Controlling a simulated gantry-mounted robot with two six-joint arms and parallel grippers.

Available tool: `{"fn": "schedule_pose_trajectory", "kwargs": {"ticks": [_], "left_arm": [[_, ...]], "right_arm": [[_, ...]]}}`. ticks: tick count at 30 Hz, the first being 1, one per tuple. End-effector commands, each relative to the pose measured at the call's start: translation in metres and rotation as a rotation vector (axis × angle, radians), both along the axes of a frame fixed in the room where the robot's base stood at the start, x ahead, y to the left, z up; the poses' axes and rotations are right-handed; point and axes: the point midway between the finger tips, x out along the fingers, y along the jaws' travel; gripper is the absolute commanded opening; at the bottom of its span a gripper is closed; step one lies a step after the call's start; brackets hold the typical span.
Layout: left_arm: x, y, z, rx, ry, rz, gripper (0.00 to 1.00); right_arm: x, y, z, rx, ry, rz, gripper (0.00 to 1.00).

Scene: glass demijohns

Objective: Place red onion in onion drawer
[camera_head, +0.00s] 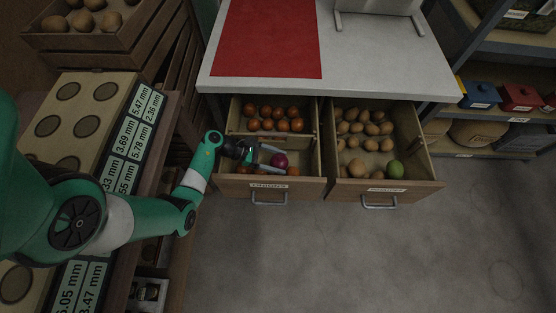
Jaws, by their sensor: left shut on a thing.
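The red onion (280,161) is a small dark purple-red ball, seen at the front part of the open left drawer (270,184). This drawer has a label and a handle on its front. My left gripper (272,158) reaches in from the left over the drawer's front section, its fingers on either side of the red onion and shut on it. Whether the onion touches the drawer floor is hard to tell. Several orange-brown onions (273,118) lie in the drawer's back section, and a few show partly beneath the gripper. My right gripper is not in view.
A white counter (370,65) with a red mat (267,38) overhangs both drawers. Wooden crates (140,55) stand left, shelves (505,100) right. The floor in front is clear.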

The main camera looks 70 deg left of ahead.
Motion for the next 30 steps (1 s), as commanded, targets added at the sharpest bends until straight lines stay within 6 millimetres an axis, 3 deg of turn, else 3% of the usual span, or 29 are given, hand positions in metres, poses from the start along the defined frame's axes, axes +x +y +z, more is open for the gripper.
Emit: {"fn": "schedule_pose_trajectory", "kwargs": {"ticks": [17,18,22,30], "left_arm": [[0.000,0.000,-0.011,0.000,-0.001,0.000,0.14],[0.000,0.000,-0.011,0.000,0.000,0.000,0.77],[0.000,0.000,-0.011,0.000,0.000,0.000,1.00],[0.000,0.000,-0.007,0.000,0.000,0.000,1.00]], "right_arm": [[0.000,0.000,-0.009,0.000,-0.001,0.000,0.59],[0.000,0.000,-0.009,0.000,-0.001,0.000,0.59],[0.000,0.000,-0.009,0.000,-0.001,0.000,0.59],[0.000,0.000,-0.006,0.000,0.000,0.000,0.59]]}}
